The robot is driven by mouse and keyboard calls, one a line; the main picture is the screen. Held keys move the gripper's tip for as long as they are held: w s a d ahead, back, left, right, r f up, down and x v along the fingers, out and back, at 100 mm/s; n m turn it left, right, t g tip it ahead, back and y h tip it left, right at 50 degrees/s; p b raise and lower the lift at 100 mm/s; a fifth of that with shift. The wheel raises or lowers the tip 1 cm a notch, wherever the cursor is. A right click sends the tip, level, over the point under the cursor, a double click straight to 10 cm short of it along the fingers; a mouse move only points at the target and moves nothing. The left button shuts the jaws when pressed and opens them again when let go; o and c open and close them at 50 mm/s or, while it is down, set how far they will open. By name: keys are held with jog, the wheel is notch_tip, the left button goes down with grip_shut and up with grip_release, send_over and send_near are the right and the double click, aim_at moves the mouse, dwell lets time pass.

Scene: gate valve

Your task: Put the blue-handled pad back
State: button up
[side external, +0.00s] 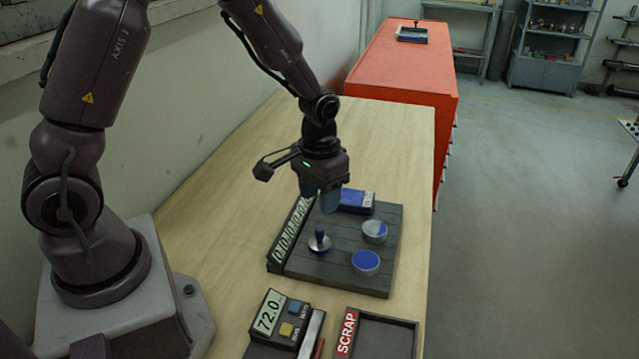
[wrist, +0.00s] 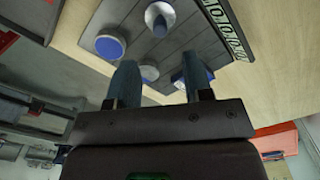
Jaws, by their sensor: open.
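The blue-handled pad (side external: 319,241) is a silver disc with an upright blue knob. It stands on the left part of a dark grooved board (side external: 335,270), beside the board's numbered strip. It also shows near the top of the wrist view (wrist: 160,18). My gripper (side external: 321,203) is open and hangs above the far part of the board, apart from the pad. In the wrist view my two fingers (wrist: 160,65) point toward the board with nothing seen held between them.
A blue block (side external: 357,200) is at the board's far edge. A display box (side external: 280,318) and a scrap tray (side external: 375,335) stand in front.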

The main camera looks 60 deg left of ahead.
jog(key=s+d+r+t, duration=0.1)
jog(key=s+r, duration=0.1)
jog(key=r, duration=0.5)
jog(key=s+d+r+t, duration=0.1)
jog(key=s+r, duration=0.2)
jog(key=r, duration=0.4)
jog(key=s+r+m+t, duration=0.2)
jog(key=s+r+t, duration=0.1)
jog(key=s+r, duration=0.4)
jog(key=s+d, duration=0.1)
jog(key=s, duration=0.2)
jog(key=shift+s+r+t, duration=0.3)
jog(key=shift+s+r, duration=0.05)
